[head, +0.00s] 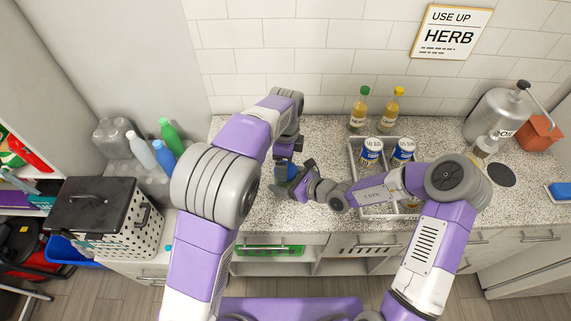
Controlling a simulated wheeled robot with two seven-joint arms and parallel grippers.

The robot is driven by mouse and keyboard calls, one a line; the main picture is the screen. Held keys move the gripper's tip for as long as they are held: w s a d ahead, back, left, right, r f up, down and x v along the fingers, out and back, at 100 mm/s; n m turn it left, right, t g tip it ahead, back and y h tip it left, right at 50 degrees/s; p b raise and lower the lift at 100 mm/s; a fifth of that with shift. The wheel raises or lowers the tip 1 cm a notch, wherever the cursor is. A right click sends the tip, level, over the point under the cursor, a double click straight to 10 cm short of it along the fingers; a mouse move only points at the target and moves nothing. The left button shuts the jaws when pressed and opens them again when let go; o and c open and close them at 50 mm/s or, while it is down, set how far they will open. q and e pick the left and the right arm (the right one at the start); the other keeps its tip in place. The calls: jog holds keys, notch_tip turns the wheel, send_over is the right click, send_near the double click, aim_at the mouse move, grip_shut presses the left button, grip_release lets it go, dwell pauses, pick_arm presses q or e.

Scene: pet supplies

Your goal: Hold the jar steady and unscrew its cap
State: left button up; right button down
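A small jar (291,171) stands on the speckled counter; only a blue part of it shows between my grippers, and its cap is hidden. My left gripper (286,160) comes down from above, right over the jar's top. My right gripper (297,180) reaches in from the right at the jar's side, with its fingers close around or beside it. I cannot tell whether either gripper touches or grips the jar, because the fingers are small and overlap it.
A grey divided tray (352,152) right of the jar holds blue-and-white cans (372,149), partly behind my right arm. Two bottles (360,110) stand behind it. A metal canister (497,118) is farther right. Several bottles (167,156) and a perforated basket (125,232) are at left.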

pick_arm(q)
jog(key=shift+r, duration=0.35)
jog(key=shift+c, duration=0.4)
jog(key=m, duration=0.2)
jog(key=shift+s+d+r+m, duration=0.1)
jog(key=shift+s+r+m, duration=0.05)
jog(key=shift+r+m, duration=0.5)
jog(key=shift+m, duration=0.25)
jog(key=r+m, duration=0.2)
jog(key=shift+m, duration=0.4)
jog(key=shift+f, duration=3.95)
jog(key=c, duration=1.1)
jog(key=n, duration=0.6)
jog(key=shift+n, duration=0.3)
